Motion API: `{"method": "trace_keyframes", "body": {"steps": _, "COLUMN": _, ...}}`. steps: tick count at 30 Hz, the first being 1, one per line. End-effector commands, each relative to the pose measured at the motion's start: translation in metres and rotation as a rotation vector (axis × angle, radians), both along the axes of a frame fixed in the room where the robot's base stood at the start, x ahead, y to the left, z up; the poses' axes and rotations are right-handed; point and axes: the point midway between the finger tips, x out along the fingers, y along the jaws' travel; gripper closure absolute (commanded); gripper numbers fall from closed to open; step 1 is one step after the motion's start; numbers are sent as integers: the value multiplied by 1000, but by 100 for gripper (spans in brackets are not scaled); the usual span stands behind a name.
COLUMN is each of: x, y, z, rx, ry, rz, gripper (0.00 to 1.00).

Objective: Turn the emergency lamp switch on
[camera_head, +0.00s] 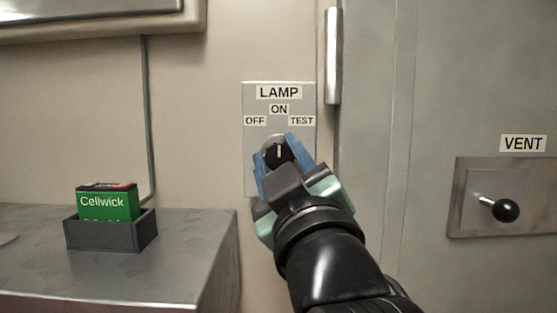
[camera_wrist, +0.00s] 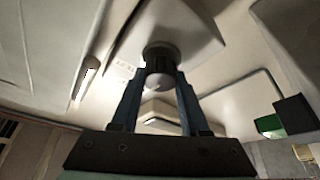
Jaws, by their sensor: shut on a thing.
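The lamp switch is a round black knob (camera_head: 278,151) with a white pointer line, on a grey wall plate (camera_head: 252,140) labelled LAMP, with OFF at left, ON at top and TEST at right. The pointer line looks about upright, towards ON. My gripper (camera_head: 277,158) has its blue fingers on both sides of the knob and is shut on it. The wrist view also shows the knob (camera_wrist: 160,57) between the fingertips. My fingers hide part of the knob and the lower plate.
A green Cellwick battery (camera_head: 108,204) sits in a dark tray (camera_head: 112,236) on the metal counter (camera_head: 190,255) at left. A VENT lever (camera_head: 505,210) is on the panel at right. A vertical handle (camera_head: 333,55) stands right of the lamp plate.

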Motion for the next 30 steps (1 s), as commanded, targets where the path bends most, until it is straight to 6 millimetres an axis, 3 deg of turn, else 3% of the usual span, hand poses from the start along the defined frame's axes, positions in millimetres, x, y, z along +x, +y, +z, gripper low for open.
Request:
{"method": "trace_keyframes", "body": {"steps": 11, "x": 1, "y": -1, "z": -1, "rx": -5, "ry": 5, "rz": -2, "gripper": 100}}
{"method": "trace_keyframes", "body": {"steps": 12, "x": 1, "y": -1, "z": -1, "rx": -4, "ry": 4, "rz": -3, "gripper": 53}}
{"method": "trace_keyframes", "body": {"steps": 17, "x": 1, "y": -1, "z": -1, "rx": -4, "ry": 4, "rz": -2, "gripper": 26}}
{"method": "trace_keyframes", "body": {"steps": 26, "x": -1, "y": -1, "z": -1, "rx": -4, "ry": 0, "rz": -1, "gripper": 26}}
{"method": "trace_keyframes", "body": {"steps": 30, "x": -12, "y": -4, "z": -7, "rx": -5, "ry": 0, "rz": -2, "gripper": 26}}
